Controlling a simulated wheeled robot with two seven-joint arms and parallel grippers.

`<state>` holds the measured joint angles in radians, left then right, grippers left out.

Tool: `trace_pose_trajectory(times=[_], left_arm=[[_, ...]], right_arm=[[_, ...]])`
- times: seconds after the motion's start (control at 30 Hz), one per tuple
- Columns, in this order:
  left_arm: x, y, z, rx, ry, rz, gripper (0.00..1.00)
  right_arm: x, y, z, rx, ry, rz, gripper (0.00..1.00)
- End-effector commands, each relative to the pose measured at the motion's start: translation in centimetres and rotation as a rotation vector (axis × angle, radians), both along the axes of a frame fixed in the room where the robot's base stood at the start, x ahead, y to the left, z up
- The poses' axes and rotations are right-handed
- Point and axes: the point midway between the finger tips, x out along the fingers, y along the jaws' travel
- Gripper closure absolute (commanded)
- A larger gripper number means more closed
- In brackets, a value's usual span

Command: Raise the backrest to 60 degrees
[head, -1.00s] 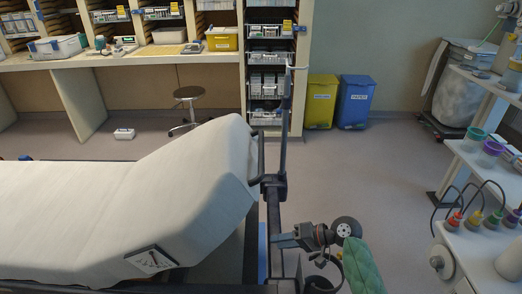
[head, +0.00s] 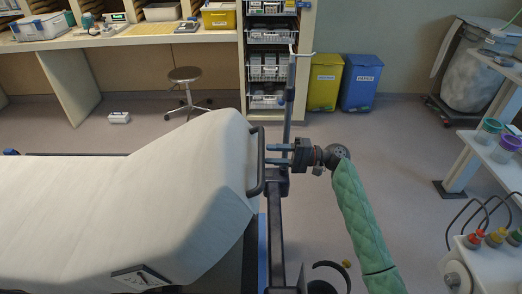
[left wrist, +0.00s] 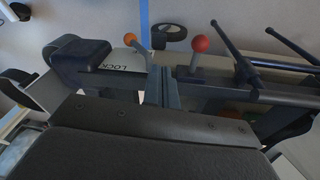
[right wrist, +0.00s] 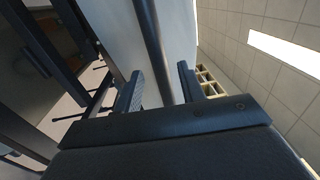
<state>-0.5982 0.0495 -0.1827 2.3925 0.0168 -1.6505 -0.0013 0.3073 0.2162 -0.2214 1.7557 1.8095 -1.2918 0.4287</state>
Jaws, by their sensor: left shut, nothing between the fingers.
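The stretcher's backrest (head: 190,175), under a white mattress, is raised at a slant. A dark grab bar (head: 258,165) runs along its right end. My right gripper (head: 276,155) points left at this bar. In the right wrist view, its open fingers (right wrist: 160,88) stand on either side of the bar (right wrist: 152,45); I cannot tell whether they touch it. An angle plate (head: 141,278) at the near side is too small to read. In the left wrist view, my left gripper (left wrist: 162,88) is shut and empty near a red-knobbed lever (left wrist: 199,45) and an orange-knobbed lever (left wrist: 131,41) beside "LOCK" lettering.
A dark upright pole (head: 288,105) stands just beyond the bar. Yellow (head: 325,82) and blue (head: 360,82) bins stand at the back.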

Motion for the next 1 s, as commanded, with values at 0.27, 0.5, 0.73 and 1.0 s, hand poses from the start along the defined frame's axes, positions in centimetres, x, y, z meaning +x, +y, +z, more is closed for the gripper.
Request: trace_pose_trajectory(times=[0.27,0.5,0.73,1.0], left_arm=[[1.0,-0.2,-4.3,0.007,0.004,-0.001,1.00],[1.2,-0.2,-6.3,0.009,0.005,-0.001,1.00],[1.3,-0.2,-6.5,0.009,0.004,-0.001,1.00],[1.3,-0.2,-6.5,0.009,0.004,-0.001,1.00]], right_arm=[[0.0,3.0,0.3,0.001,0.001,0.000,0.60],[0.0,4.2,0.2,-0.001,0.001,-0.001,0.60],[0.0,4.3,0.2,-0.001,0.000,-0.001,0.60],[0.0,4.3,0.2,-0.001,0.000,-0.001,0.96]])
